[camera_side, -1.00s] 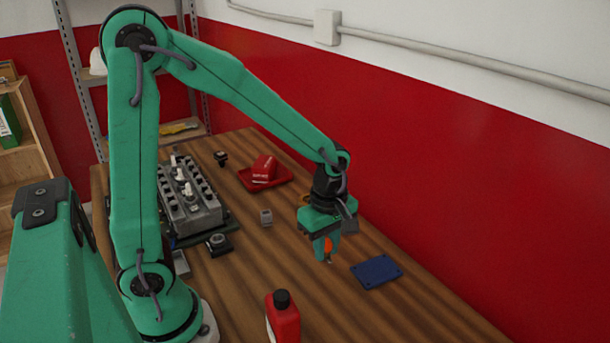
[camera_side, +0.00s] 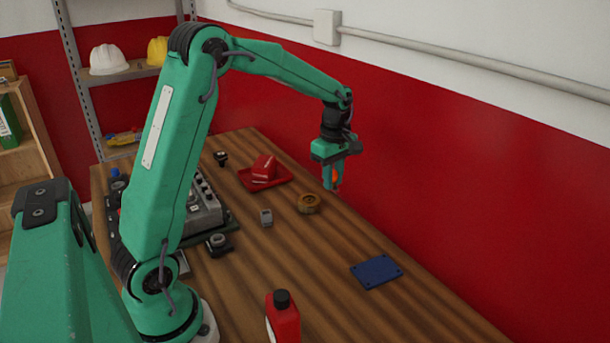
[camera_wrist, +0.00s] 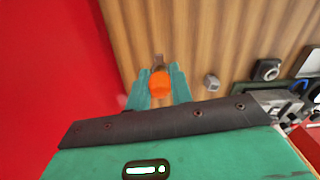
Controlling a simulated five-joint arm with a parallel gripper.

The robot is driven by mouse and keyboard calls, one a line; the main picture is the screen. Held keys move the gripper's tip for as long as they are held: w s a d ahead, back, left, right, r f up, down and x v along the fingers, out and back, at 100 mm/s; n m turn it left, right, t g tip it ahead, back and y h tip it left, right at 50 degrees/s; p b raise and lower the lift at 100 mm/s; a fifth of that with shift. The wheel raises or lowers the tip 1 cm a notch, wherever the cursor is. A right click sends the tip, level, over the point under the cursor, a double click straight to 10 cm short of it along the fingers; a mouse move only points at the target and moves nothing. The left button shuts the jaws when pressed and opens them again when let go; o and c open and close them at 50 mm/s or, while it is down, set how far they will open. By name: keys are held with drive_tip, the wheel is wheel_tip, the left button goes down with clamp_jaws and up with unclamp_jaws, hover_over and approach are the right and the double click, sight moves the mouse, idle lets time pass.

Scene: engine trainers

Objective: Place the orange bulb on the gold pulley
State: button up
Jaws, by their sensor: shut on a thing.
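My gripper (camera_side: 331,178) is shut on the orange bulb (camera_wrist: 160,84) and holds it above the table near the red wall. In the side view only a small bit of the orange bulb (camera_side: 337,177) shows between the green fingers. The gold pulley (camera_side: 309,203) lies on the wooden table, below and a little to the left of my gripper in the side view. The bulb is apart from the pulley.
An engine block (camera_side: 205,207) stands farther left. A blue plate (camera_side: 376,271) and a red bottle (camera_side: 284,320) are nearer the camera.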

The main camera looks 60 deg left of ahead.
drive_tip(key=shift+a, duration=0.25)
hover_over(310, 200)
drive_tip(key=f, duration=0.7)
drive_tip(key=shift+a, duration=0.2)
drive_tip(key=shift+f, duration=2)
drive_tip(key=shift+f, duration=0.1)
drive_tip(key=o, duration=0.9)
drive_tip(key=shift+o, duration=0.2)
wheel_tip(310, 200, up, 12)
